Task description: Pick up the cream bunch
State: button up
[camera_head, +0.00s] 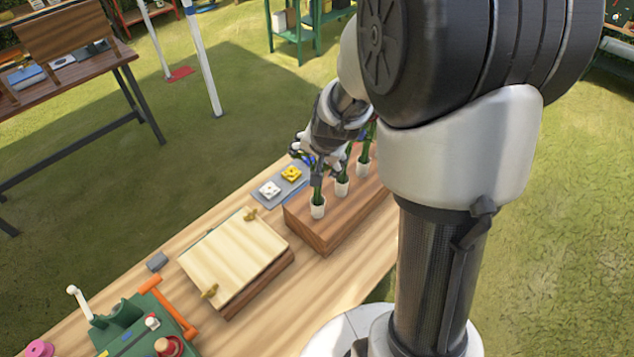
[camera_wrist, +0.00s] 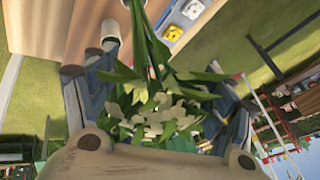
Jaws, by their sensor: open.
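The cream bunch (camera_wrist: 155,115) fills the middle of the wrist view, with pale blooms, green leaves and green stems running toward the top. My gripper (camera_wrist: 160,85) is open, with a finger on each side of the bunch. In the head view my gripper (camera_head: 316,160) is over the near end of a wooden block (camera_head: 315,235), at the top of a green stem standing in a white cup (camera_head: 317,208). The blooms are hidden by the gripper there, and I cannot tell whether the fingers touch them.
Two more white cups with stems, a middle one (camera_head: 342,188) and a farther one (camera_head: 363,168), stand in the block. A grey tray (camera_head: 287,189) with white and yellow pieces lies beside it. A wooden flower press (camera_head: 235,257) and a green tool (camera_head: 135,325) are on the bench.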

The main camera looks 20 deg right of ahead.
jog(key=c, duration=1.5)
